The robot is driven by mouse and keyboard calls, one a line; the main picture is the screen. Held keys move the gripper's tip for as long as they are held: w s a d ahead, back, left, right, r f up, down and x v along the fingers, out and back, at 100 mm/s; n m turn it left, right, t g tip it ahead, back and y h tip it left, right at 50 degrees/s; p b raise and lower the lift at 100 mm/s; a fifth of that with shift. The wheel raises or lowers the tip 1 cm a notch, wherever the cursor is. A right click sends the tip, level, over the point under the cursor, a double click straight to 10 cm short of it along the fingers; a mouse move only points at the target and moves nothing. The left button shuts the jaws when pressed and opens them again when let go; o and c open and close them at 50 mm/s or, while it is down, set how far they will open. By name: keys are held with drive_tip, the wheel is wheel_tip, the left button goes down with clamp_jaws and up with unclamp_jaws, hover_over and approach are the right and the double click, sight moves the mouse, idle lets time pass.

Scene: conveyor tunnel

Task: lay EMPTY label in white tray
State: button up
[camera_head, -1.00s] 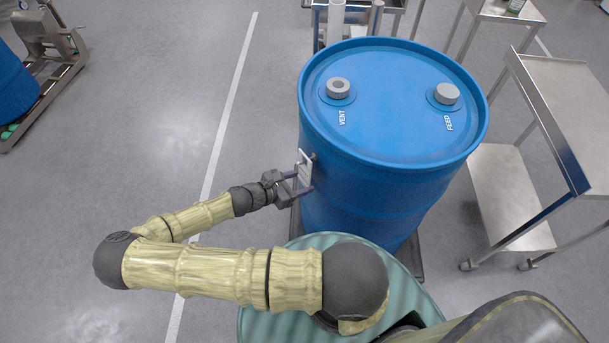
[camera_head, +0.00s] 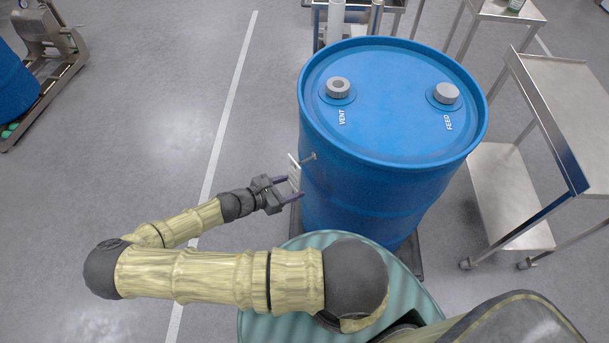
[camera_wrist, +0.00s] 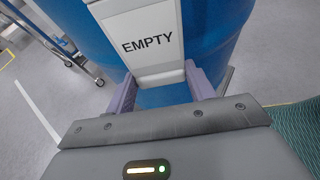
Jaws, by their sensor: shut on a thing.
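The white EMPTY label (camera_wrist: 147,45) is a flat plate with black lettering, held between my gripper's two purple fingers in the wrist view. In the head view, the label (camera_head: 294,173) shows nearly edge-on at the left side of the blue drum (camera_head: 385,110). My gripper (camera_head: 289,193) is shut on the label. A small peg (camera_head: 309,157) sticks out of the drum's side just right of the label. The label looks a little apart from the drum wall. I cannot make out a white tray in these views.
The drum's top has a VENT cap (camera_head: 338,88) and a FEED cap (camera_head: 446,94). A steel cart (camera_head: 505,190) stands at right. A pallet jack (camera_head: 48,50) with another blue drum is at far left. The floor (camera_head: 150,120) left of my gripper is clear.

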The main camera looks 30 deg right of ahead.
drive_tip(key=shift+s+a, duration=0.1)
drive_tip(key=shift+a, duration=1.4)
drive_tip(key=w+a+r+n+t+y, duration=0.2)
drive_tip(key=w+r+n+t+y, duration=0.2)
drive_tip(key=w+r+n+t, duration=0.2)
drive_tip(key=w+a+r+n+t+y, duration=0.3)
drive_tip(key=w+r+n+t+y, duration=0.2)
drive_tip(key=w+r+n, duration=0.3)
drive_tip(key=shift+w+t, duration=0.6)
drive_tip(key=shift+w+f, duration=0.1)
drive_tip(key=shift+w, duration=0.05)
